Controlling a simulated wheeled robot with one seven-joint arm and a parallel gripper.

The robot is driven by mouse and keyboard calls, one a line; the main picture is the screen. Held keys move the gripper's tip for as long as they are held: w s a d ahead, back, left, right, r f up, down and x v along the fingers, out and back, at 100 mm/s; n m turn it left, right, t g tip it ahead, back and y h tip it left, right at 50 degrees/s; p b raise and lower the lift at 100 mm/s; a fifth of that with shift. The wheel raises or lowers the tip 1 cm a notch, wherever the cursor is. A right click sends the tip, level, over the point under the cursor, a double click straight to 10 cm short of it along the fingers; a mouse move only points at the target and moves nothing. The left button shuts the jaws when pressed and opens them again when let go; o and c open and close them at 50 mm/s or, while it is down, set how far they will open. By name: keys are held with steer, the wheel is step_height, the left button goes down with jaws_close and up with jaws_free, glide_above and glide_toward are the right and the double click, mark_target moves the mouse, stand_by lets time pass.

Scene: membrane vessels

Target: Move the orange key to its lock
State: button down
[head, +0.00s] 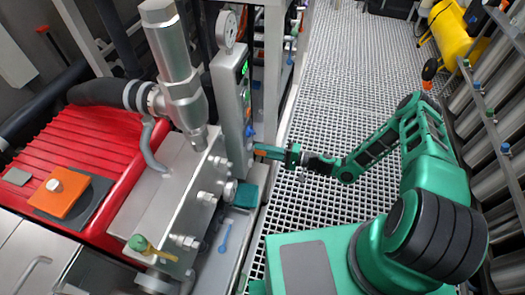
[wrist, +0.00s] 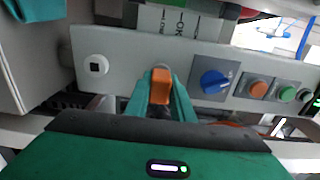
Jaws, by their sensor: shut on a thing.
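The orange key (wrist: 160,86) is between the two green fingers of my gripper (wrist: 161,98) in the wrist view, in front of a grey control panel (wrist: 128,50). My gripper is shut on it. The panel's face behind the key is partly hidden, and I cannot tell whether the key touches it or sits in it. A white round fitting with a dark square hole (wrist: 96,65) is on the panel, left of the key; I cannot tell whether it is the lock. In the head view my gripper (head: 272,152) reaches left to the side of the upright grey panel (head: 230,110).
Right of the key, the panel carries a blue rotary knob (wrist: 214,82), an orange button (wrist: 258,88) and a green button (wrist: 287,94). In the head view a steel vessel block with bolts (head: 185,185) and a red ribbed cover (head: 70,150) stand left. Grating floor (head: 330,90) is open behind.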

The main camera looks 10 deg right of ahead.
steer(key=shift+w+a, duration=0.15)
steer(key=shift+a, duration=0.2)
steer(key=c, duration=1.5)
jaws_free()
steer(key=shift+o, duration=0.2)
steer(key=v, duration=1.1)
steer(key=shift+w, duration=0.1)
